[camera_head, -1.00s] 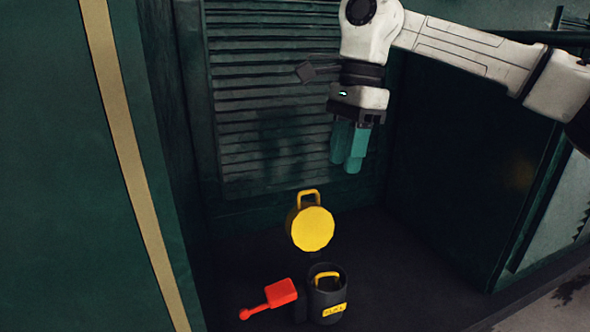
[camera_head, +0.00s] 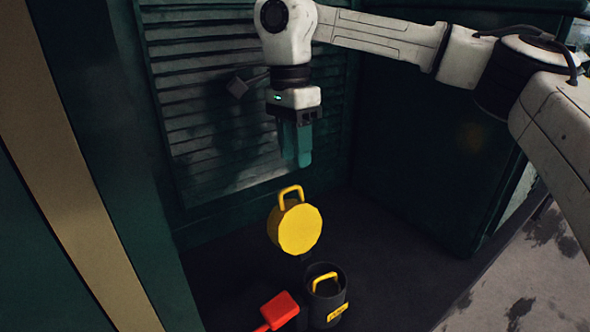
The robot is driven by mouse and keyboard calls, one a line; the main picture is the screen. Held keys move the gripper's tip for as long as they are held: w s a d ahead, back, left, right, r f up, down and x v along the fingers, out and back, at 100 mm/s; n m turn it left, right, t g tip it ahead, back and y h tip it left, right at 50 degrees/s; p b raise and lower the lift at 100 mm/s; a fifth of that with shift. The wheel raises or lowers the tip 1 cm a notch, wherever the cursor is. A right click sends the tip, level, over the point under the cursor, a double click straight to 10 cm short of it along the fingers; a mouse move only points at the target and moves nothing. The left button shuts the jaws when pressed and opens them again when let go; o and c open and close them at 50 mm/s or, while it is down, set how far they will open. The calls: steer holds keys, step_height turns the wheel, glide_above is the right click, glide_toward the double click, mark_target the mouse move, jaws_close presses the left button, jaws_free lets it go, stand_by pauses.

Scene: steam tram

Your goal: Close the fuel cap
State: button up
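The fuel cap is a round yellow disc (camera_head: 299,230) with a yellow loop handle on its upper edge. It stands upright, tipped open behind a dark cylindrical fuel filler (camera_head: 322,299) with a yellow label. The filler's mouth is uncovered and a smaller yellow handle (camera_head: 325,280) shows inside it. My gripper (camera_head: 297,160) points down above the cap, with teal fingers and apart from it. The fingers overlap in this view, so their gap is hard to judge. Nothing shows held in them.
A red lever or paddle (camera_head: 278,308) lies just left of the filler. A louvred green wall (camera_head: 200,90) stands behind my gripper, and a green side panel (camera_head: 420,140) stands at the right. The dark floor (camera_head: 400,265) right of the filler is clear.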

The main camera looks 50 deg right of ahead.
steer(key=shift+s+f, duration=0.2)
steer(key=shift+f, duration=1)
steer(key=shift+s+f, duration=0.15)
steer(key=shift+f, duration=1)
jaws_close()
